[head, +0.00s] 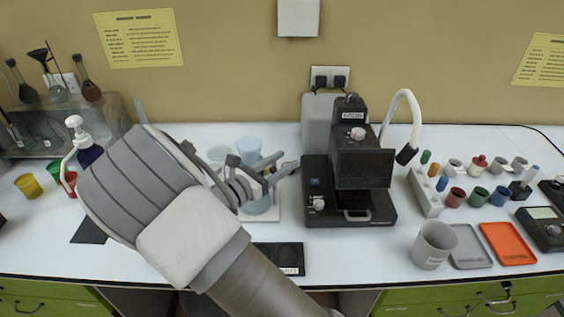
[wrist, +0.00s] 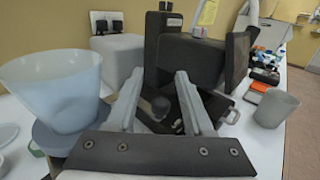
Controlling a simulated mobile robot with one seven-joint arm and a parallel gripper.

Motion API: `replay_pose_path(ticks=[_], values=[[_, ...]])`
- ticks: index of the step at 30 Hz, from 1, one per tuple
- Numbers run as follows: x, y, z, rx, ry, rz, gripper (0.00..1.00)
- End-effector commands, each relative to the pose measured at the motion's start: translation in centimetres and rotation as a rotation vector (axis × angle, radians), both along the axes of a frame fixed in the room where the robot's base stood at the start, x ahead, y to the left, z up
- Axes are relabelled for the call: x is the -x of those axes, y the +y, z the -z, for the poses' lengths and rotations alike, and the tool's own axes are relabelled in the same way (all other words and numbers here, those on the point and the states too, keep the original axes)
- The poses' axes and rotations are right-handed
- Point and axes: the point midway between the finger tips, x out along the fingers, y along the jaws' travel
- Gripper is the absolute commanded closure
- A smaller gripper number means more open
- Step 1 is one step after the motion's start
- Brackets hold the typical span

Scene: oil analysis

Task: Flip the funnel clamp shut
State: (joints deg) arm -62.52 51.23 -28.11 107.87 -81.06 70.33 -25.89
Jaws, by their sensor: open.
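The pale blue funnel (wrist: 55,88) stands upright at the left of the wrist view, its wide mouth up. In the head view the funnel (head: 250,146) shows behind my gripper. My gripper (head: 276,168) is in front of the funnel assembly, its fingers pointing right. In the wrist view my gripper (wrist: 160,74) has its two fingers spread, right of the funnel and pointing towards the black device. A dark rounded knob shows between the fingers; I cannot tell whether it belongs to the clamp or the device. The clamp is not clearly visible, so its position cannot be told.
A black device (head: 364,167) stands just right of my gripper. A grey cup (head: 433,245), a grey tray (head: 471,247) and an orange tray (head: 508,243) lie further right. A pump bottle (head: 88,154) stands left. A dark flat pad (head: 279,258) lies at the front.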

Motion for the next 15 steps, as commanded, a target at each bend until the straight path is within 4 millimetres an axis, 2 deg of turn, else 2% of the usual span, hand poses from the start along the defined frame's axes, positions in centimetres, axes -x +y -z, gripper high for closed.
replay_pose_path(ticks=[4,8,15], values=[[0.3,0.3,0.0,0.0,0.0,-0.001,0.48],[1.4,1.6,0.1,-0.002,0.001,-0.004,0.48],[5.3,5.6,0.1,-0.002,0.001,-0.005,0.48]])
